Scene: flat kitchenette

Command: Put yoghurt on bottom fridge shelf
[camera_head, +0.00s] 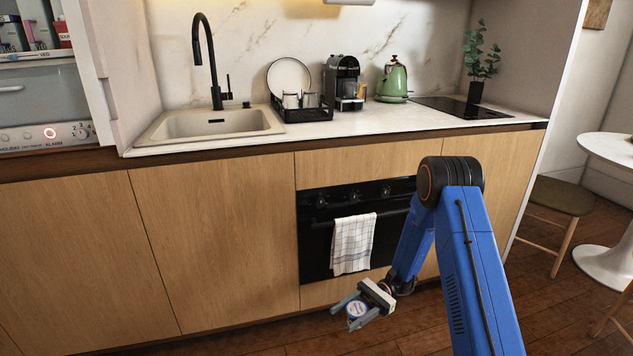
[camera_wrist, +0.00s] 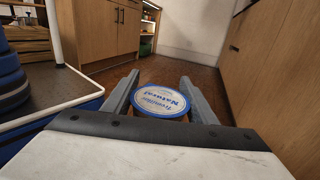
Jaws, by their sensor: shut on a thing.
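My gripper (camera_head: 356,311) is low in front of the oven, above the wooden floor, shut on the yoghurt (camera_head: 356,309). The yoghurt is a small round tub with a white and blue lid. In the wrist view its lid (camera_wrist: 160,101) faces the camera between the two grey fingers of my gripper (camera_wrist: 160,92). The fridge (camera_head: 40,95) is at the upper left of the head view, with items on a shelf and a lit red ring on its panel. Its bottom shelf cannot be made out clearly.
The counter (camera_head: 380,116) holds a sink (camera_head: 215,122), dish rack (camera_head: 300,112), coffee machine (camera_head: 343,80), green kettle (camera_head: 393,80) and plant (camera_head: 480,60). A towel (camera_head: 353,244) hangs on the oven (camera_head: 318,235). A stool (camera_head: 560,197) and white table (camera_head: 612,148) stand at the right.

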